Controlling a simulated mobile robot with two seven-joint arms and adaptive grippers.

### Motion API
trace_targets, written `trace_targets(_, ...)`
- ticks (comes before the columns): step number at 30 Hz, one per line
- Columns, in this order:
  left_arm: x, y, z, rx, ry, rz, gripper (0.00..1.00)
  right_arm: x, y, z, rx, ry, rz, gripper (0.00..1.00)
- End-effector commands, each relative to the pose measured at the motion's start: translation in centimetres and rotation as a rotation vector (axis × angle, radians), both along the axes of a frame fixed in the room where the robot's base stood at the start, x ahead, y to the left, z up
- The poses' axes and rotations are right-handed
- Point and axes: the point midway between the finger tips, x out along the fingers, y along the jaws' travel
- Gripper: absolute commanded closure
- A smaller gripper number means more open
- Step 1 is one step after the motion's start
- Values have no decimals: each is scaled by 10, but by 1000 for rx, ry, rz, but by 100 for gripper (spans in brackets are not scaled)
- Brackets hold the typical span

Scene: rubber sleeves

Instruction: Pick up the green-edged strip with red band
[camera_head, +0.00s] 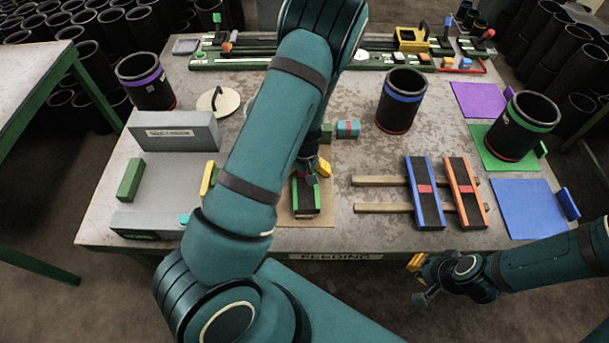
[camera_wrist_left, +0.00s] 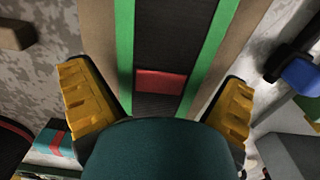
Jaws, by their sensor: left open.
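The green-edged strip with a red band (camera_wrist_left: 162,82) is dark with bright green long edges. It lies on a tan board (camera_head: 322,210) at the table's front middle, where the strip (camera_head: 305,200) is partly covered by my left arm and gripper. My left gripper (camera_head: 314,172) is over its far part. In the left wrist view, the yellow fingers of my left gripper (camera_wrist_left: 160,105) are spread on both sides of the strip, with the red band between them. I cannot tell how high they are. My right gripper (camera_head: 420,280) hangs off the table's front edge, with its finger gap unclear.
A blue-edged strip (camera_head: 424,205) and an orange-edged strip (camera_head: 462,205) lie across two wooden bars to the right. Black sleeves with blue (camera_head: 402,112), green (camera_head: 522,138) and purple (camera_head: 148,92) bands stand on the table. A grey box (camera_head: 175,132) is at left.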

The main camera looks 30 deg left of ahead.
Motion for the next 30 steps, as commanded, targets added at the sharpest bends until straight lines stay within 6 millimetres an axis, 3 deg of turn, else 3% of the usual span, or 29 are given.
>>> trace_targets(2, 0, 0, 0, 0, 0, 0, 0, 0, 0, 0, 0, 0, 0, 100)
trace_targets(3, 0, 0, 0, 0, 0, 0, 7, 0, 0, 0, 0, 0, 0, 100)
trace_targets(8, 0, 0, 1, 0, 0, 0, 63, 0, 0, 0, 0, 0, 1, 100)
trace_targets(20, 0, 0, 4, 1, -1, -1, 65, 0, 0, 2, 0, 0, 1, 100)
trace_targets(26, 1, 0, 23, 0, -2, -2, 65, 0, 0, 7, 1, -1, 1, 100)
trace_targets(30, 1, -1, 47, 0, -4, -3, 65, 0, 0, 14, 3, -1, 1, 100)
